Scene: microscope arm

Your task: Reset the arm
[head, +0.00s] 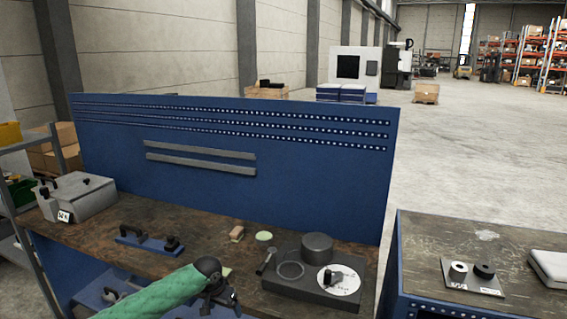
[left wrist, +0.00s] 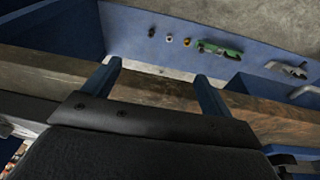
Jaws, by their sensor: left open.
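My left gripper (head: 226,297) is low in the head view at the front of the wooden bench, at the end of my green-sleeved arm. In the left wrist view its two fingers (left wrist: 157,72) stand wide apart with nothing between them, over the bench edge. I cannot pick out a microscope arm for certain. A dark grey fixture plate (head: 275,296) lies to the right of the gripper, apparently apart from it. It carries a grey cylinder (head: 317,247), a ring (head: 290,270) and a white disc (head: 347,284) with a black knob. My right gripper is not in view.
A blue holder (head: 150,243) with black handles and a grey case (head: 92,194) stand on the bench's left. A blue perforated panel (head: 300,180) closes the back. A second table (head: 425,235) stands at right. Small green and brass parts (left wrist: 222,49) show in the wrist view.

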